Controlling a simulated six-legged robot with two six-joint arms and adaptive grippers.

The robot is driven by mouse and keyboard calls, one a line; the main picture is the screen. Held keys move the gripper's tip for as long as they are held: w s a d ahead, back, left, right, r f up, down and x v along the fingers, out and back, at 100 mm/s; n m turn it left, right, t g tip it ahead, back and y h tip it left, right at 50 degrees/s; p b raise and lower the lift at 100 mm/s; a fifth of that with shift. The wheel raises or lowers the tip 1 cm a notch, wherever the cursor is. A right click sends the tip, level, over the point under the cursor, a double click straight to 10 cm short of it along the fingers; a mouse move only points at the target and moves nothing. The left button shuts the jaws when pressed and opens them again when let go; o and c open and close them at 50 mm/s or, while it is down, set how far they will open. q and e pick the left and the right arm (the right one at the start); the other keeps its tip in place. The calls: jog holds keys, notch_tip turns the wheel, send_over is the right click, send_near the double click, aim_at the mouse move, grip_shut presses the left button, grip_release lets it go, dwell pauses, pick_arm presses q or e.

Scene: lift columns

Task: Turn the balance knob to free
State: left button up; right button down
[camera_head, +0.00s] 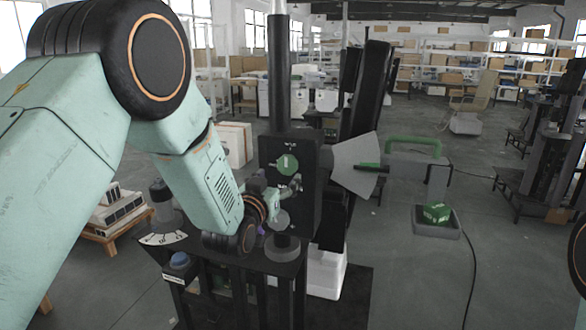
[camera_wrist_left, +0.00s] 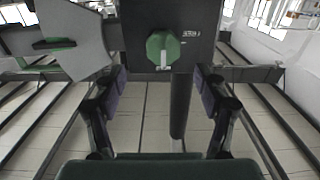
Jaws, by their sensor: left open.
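The balance knob (camera_head: 288,164) is a green knob with a pale pointer line on the front of a black box (camera_head: 308,208) on the column. Small labels sit around it, too small to read surely. In the left wrist view the green knob (camera_wrist_left: 163,48) stands ahead, beyond the fingertips and roughly centred between them. My left gripper (camera_head: 291,190) is just below the knob in the head view. Its two fingers (camera_wrist_left: 160,80) are spread and empty in the wrist view, apart from the knob. My right gripper is not in view.
A grey fan-shaped plate (camera_head: 355,167) with a green-marked lever stands right of the box. A green handle (camera_head: 413,145) and a tray (camera_head: 436,224) holding a green block are further right. A bench with a blue button (camera_head: 179,260) lies below my left arm.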

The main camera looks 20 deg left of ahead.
aim_at(286, 166)
pick_arm(q)
jog(key=w+p, duration=0.1)
jog(key=w, duration=0.5)
jog(key=shift+d, duration=0.1)
jog(key=shift+w, duration=0.35)
jog(key=shift+w+a+f+p, duration=0.15)
jog(key=shift+w+a+p, duration=0.15)
jog(key=shift+w+a, duration=0.2)
jog(key=shift+d, duration=0.45)
jog(key=shift+c, duration=0.6)
jog(key=shift+a, duration=0.3)
jog(key=c, duration=0.5)
jog(key=shift+d, duration=0.2)
jog(key=c, duration=0.4)
jog(key=shift+c, duration=0.6)
jog(key=shift+a, duration=0.1)
